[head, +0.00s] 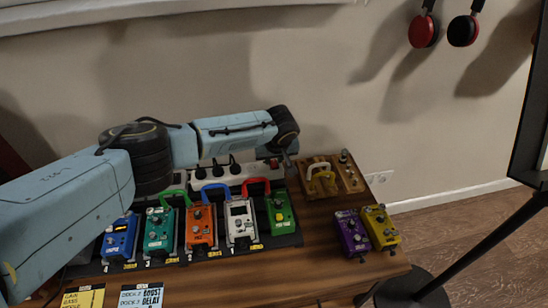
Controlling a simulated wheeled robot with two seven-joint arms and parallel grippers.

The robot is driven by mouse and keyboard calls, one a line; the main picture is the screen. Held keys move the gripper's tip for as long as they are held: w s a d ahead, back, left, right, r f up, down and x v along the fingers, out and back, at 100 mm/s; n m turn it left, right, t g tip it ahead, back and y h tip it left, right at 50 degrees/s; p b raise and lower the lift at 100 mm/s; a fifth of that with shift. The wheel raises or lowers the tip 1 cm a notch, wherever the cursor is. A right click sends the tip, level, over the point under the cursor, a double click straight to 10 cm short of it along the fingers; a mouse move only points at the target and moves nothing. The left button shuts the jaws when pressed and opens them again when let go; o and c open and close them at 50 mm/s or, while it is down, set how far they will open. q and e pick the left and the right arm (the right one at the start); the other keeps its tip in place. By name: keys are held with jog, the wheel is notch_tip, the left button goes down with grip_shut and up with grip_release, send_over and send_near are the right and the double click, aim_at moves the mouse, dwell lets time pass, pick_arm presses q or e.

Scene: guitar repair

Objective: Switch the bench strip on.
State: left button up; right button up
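The bench strip (240,172) is a white power strip behind the pedals at the back of the wooden bench. Several black plugs sit in it. A small red switch (273,164) shows near its right end; whether it is lit or pressed is too small to tell. My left arm reaches across from the left over the strip. Its dark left gripper (288,158) points down at the strip's right end, close to the red switch. I cannot tell whether it touches, and its fingers are too small to read. The arm hides part of the strip's left side. My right gripper is not in view.
A pedalboard holds blue, teal, orange, white and green pedals (280,213) joined by coloured cables. Right of it stand a wooden block (350,176), a purple pedal (351,232) and a yellow pedal (380,227). Label cards (141,296) lie in front. Headphones (423,31) hang on the wall.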

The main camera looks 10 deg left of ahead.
pick_arm(q)
grip_shut()
